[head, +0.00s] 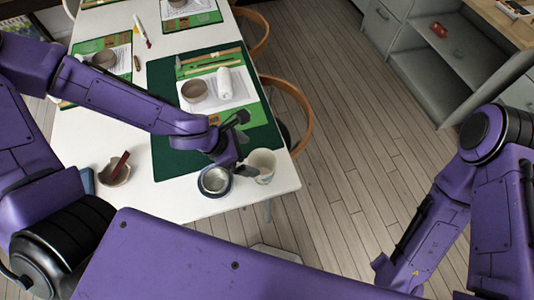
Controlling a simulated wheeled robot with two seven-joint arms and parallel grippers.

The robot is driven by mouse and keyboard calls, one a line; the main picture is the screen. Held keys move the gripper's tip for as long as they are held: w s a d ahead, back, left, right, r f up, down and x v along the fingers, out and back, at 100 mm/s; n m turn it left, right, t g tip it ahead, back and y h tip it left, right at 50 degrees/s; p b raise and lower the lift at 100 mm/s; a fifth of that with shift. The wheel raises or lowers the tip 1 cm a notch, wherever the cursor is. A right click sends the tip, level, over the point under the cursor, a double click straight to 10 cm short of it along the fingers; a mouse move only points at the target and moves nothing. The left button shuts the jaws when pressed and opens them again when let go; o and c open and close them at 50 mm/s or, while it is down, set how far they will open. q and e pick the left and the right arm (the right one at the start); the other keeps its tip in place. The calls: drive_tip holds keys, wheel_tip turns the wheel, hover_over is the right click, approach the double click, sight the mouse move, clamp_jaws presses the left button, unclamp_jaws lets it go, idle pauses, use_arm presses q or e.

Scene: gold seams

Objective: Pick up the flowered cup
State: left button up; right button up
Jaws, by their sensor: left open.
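A pale cream cup (262,164), which looks like the flowered cup, stands upright near the right front corner of the white table. Its pattern is too small to make out clearly. My left gripper (243,144) is open and empty, just behind and to the left of the cup, with one finger close to its rim. I cannot tell whether that finger touches it. My right arm hangs at the lower right, off the table, and its gripper is not in view.
A metal bowl (214,180) stands close left of the cup. A dark green mat (172,150) holds a brown bowl (194,91) and a white roll (224,82). A broken bowl (115,170) sits at left. A wooden chair (298,105) stands right of the table (135,205).

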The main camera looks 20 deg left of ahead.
sight(272, 167)
use_arm(q)
drive_tip(key=f, duration=0.1)
drive_tip(key=d+f+b, duration=0.1)
drive_tip(key=d+f, duration=0.1)
drive_tip(key=shift+s+f, duration=0.2)
drive_tip(key=x, duration=0.2)
drive_tip(key=w+b+x, duration=0.1)
drive_tip(key=x, duration=0.2)
drive_tip(key=shift+d+r, duration=0.15)
drive_tip(key=shift+d, duration=0.2)
use_arm(e)
drive_tip(key=shift+s+f, duration=0.3)
drive_tip(key=shift+f, duration=0.35)
drive_tip(key=shift+s+f, duration=0.25)
drive_tip(key=shift+f, duration=0.35)
use_arm(q)
drive_tip(key=c, duration=0.8)
drive_tip(key=shift+c, duration=0.2)
use_arm(e)
drive_tip(key=shift+r, duration=0.15)
